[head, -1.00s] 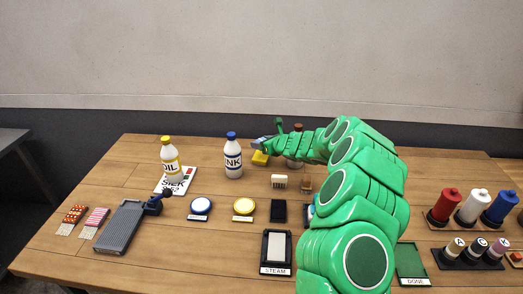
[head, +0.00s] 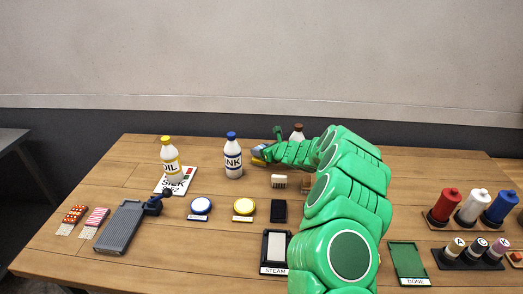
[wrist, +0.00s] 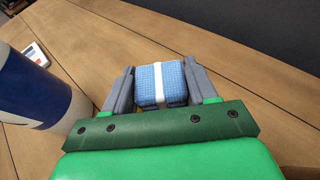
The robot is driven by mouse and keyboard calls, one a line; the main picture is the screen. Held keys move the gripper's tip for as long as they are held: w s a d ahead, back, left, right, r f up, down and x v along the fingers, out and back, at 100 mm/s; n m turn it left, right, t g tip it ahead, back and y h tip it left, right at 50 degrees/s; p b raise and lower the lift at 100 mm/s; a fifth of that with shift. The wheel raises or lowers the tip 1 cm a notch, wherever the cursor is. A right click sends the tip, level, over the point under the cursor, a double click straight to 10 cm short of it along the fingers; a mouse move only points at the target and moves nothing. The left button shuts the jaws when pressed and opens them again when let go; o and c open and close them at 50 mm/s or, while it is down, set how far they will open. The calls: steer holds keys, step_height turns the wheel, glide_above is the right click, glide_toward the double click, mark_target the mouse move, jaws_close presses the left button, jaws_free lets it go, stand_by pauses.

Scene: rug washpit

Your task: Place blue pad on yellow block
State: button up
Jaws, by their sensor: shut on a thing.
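My gripper (head: 258,151) is at the back of the table, right of the INK bottle. In the wrist view the blue pad (wrist: 147,86), with a white band across its middle, sits between the two grey fingers (wrist: 160,88), which are shut on it. The yellow block (head: 258,162) shows only as a small strip just below my gripper in the head view. My gripper covers most of it.
The INK bottle (head: 232,158) stands close to my gripper and also fills the left of the wrist view (wrist: 35,92). An OIL bottle (head: 171,155) is farther left. A white-topped brush (head: 278,181) lies in front. Another bottle (head: 297,132) stands behind my arm.

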steer(key=o, duration=1)
steer(key=shift+f, duration=0.1)
steer(key=shift+d+r, duration=0.15)
steer(key=shift+r, duration=0.1)
steer(key=shift+v, duration=1.4)
steer(key=shift+r, duration=3.45)
steer(key=shift+s, duration=0.1)
